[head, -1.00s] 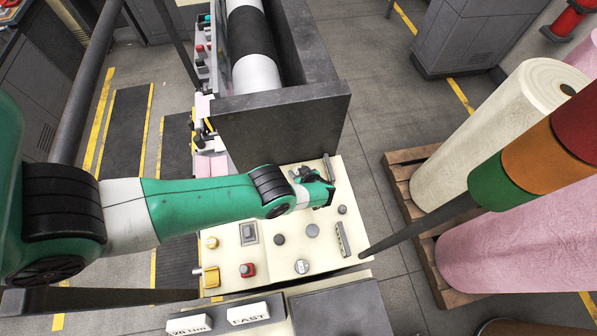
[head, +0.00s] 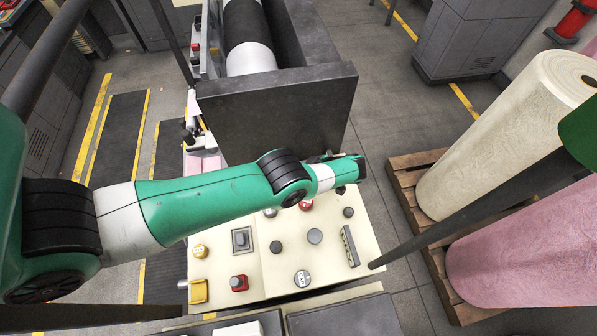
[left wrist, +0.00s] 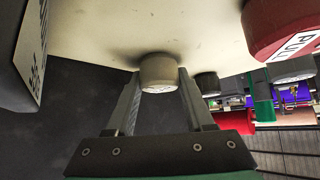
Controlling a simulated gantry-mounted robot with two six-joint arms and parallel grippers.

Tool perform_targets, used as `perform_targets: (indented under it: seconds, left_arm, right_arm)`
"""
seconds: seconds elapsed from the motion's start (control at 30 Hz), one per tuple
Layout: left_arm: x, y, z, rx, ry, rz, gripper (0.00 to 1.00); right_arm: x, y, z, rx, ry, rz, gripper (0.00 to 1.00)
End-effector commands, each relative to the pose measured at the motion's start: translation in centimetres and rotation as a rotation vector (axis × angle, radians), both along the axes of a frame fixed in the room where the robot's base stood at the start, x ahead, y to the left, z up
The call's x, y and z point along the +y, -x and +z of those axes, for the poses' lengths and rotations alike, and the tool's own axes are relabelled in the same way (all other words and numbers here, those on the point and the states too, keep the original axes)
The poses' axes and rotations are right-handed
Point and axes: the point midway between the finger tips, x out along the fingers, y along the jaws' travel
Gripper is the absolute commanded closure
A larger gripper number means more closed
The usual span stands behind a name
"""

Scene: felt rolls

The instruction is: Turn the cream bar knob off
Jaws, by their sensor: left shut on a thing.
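In the left wrist view a pale cream-grey knob (left wrist: 159,74) stands out from the cream panel (left wrist: 205,25). My left gripper (left wrist: 160,82) has one finger on each side of it and is shut on it. Its bar shape and turn angle cannot be made out. In the head view my left arm reaches across the upper part of the cream control panel (head: 270,270), with the left gripper (head: 350,168) near the panel's upper right corner. The arm and gripper hide the held knob there. My right gripper is not in view.
Near the grip, the left wrist view shows a red PULL button (left wrist: 285,25), a dark knob (left wrist: 208,84) and a labelled block (left wrist: 30,50). Lower on the panel are a red button (head: 239,283), grey knobs (head: 314,236) and a slotted strip (head: 350,246). A dark pole (head: 450,222) slants past the right side.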

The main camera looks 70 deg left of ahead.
Motion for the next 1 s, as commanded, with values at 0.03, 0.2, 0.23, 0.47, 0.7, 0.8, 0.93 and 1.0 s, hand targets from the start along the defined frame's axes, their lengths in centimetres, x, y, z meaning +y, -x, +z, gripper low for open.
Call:
perform_targets:
  seconds: [0.03,0.2,0.23,0.47,0.7,0.8,0.93,1.0]
  left_arm:
    - [0.0,0.0,0.0,0.000,-0.001,0.005,1.00]
    - [0.0,0.1,0.1,0.001,0.000,0.006,1.00]
    - [0.0,0.1,0.1,0.001,0.000,0.006,1.00]
    - [0.0,0.1,0.1,0.002,-0.001,0.006,0.27]
    - [0.0,0.0,0.0,0.001,-0.001,0.004,0.17]
    - [0.0,0.0,0.1,0.000,0.000,0.004,0.17]
    - [-0.6,-0.5,0.9,0.000,0.000,0.003,0.17]
    - [-1.3,-1.0,1.8,-0.002,0.000,0.001,0.17]
  right_arm:
    - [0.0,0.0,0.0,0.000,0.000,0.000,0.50]
    - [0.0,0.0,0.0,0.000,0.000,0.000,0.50]
    - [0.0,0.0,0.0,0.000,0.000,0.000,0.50]
    - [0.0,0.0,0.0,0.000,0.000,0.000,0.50]
    - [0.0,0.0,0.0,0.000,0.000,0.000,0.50]
    - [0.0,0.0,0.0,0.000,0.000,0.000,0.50]
    - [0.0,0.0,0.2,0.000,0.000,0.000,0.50]
    - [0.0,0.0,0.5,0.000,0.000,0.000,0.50]
